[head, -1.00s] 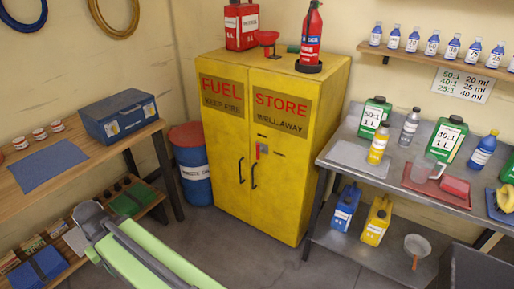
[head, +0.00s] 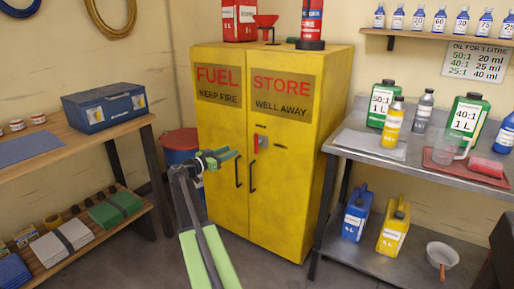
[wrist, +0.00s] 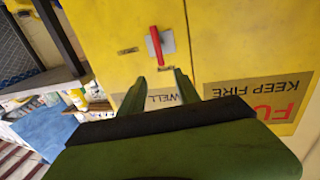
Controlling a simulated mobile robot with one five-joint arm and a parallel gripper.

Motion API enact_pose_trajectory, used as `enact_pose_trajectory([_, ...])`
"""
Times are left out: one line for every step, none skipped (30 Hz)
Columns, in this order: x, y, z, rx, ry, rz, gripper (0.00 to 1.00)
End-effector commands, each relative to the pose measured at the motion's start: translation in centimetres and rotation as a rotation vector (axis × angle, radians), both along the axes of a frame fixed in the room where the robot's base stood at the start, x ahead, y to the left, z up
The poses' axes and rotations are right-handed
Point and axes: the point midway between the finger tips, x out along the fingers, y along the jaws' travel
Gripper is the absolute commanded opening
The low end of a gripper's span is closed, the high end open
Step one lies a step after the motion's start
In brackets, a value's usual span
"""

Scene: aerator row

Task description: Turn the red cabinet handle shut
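The yellow fuel cabinet (head: 222,122) stands in the corner with both doors flush. Its red handle (head: 256,143) is on the right door near the seam, under the "STORE" label, and looks roughly upright. In the wrist view, which is upside down, the red handle (wrist: 156,48) is a slightly slanted bar on a small grey plate. My gripper (head: 228,155) is in front of the left door, left of the handle in the head view. In the wrist view my gripper's fingers (wrist: 160,85) are apart with nothing between them. The handle lies beyond their tips, not touched.
Two black door pulls (head: 252,177) are below the red handle. A metal table (head: 345,140) with bottles stands right. The floor before the cabinet is clear.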

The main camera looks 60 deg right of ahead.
Motion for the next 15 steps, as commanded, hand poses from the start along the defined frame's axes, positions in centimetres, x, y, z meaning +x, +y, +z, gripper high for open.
enact_pose_trajectory([-0.1, -0.3, 0.1, 0.001, 0.001, -0.001, 0.39])
enact_pose_trajectory([-0.1, -0.6, 0.1, 0.001, 0.001, -0.001, 0.39])
enact_pose_trajectory([-0.2, -1.2, 0.1, 0.001, 0.001, -0.002, 0.39])
enact_pose_trajectory([-0.4, -1.7, 0.1, 0.002, 0.001, -0.003, 0.39])
enact_pose_trajectory([-0.5, -2.3, 0.1, 0.002, 0.001, -0.004, 0.39])
enact_pose_trajectory([-0.6, -3.2, 0.1, 0.002, 0.002, -0.003, 0.39])
enact_pose_trajectory([-0.8, -4.0, 0.1, 0.002, 0.002, -0.004, 0.39])
enact_pose_trajectory([-1.0, -4.8, 0.1, 0.003, 0.001, -0.005, 0.39])
enact_pose_trajectory([-1.1, -5.8, 0.1, 0.003, 0.001, -0.004, 0.39])
enact_pose_trajectory([-1.3, -6.5, 0.1, 0.003, 0.001, -0.004, 0.39])
enact_pose_trajectory([-1.5, -7.3, 0.1, 0.003, 0.001, -0.005, 0.39])
enact_pose_trajectory([-1.6, -8.3, 0.1, 0.003, 0.001, -0.004, 0.39])
enact_pose_trajectory([-1.8, -9.0, 0.1, 0.003, 0.001, -0.004, 0.39])
enact_pose_trajectory([-2.0, -9.8, 0.0, 0.004, 0.002, -0.005, 0.39])
enact_pose_trajectory([-2.1, -10.8, 0.0, 0.004, 0.002, -0.004, 0.39])
